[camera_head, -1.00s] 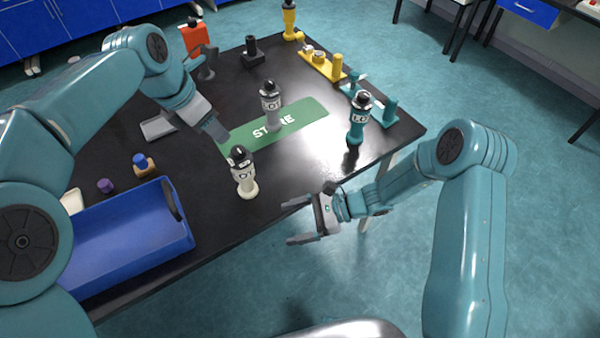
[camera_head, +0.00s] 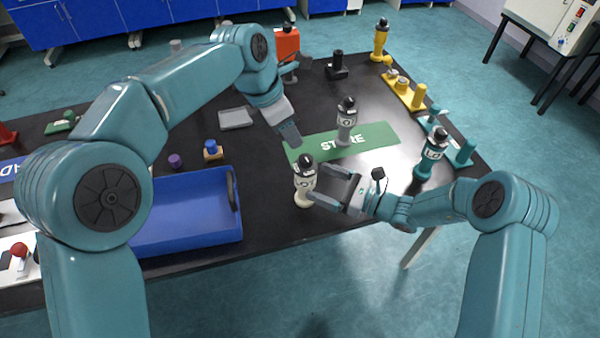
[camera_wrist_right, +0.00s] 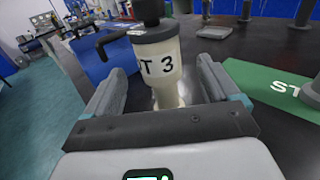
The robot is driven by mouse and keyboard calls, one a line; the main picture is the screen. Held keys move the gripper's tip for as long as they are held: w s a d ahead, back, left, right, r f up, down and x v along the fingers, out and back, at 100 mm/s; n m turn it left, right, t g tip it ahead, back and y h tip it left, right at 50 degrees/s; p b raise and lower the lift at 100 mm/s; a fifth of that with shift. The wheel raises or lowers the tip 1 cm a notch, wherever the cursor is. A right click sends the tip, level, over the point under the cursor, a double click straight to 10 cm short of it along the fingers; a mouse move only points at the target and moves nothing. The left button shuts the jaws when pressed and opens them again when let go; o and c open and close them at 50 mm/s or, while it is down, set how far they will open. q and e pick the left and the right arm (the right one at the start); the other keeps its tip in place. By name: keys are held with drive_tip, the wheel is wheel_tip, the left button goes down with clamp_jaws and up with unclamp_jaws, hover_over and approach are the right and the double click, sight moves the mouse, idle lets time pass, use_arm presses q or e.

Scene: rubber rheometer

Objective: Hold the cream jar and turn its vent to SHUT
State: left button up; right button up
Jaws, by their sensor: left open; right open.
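The cream jar (camera_head: 304,184) stands upright near the table's front edge, with a black cap (camera_head: 306,161) and a dark-lettered label. In the wrist view the jar stands between the fingers; contact cannot be told. My left gripper (camera_head: 291,138) is open above the table, behind the jar. The vent's setting is not readable.
A grey jar (camera_head: 346,122) stands on the green STORE mat (camera_head: 381,136). A teal jar (camera_head: 430,155) stands to the right by a teal rack (camera_head: 464,153). A blue tray (camera_head: 190,236) lies to the left. A yellow jar (camera_head: 380,40) stands at the back.

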sight(299, 173)
drive_tip(key=x, duration=0.7)
drive_tip(key=shift+a, duration=0.1)
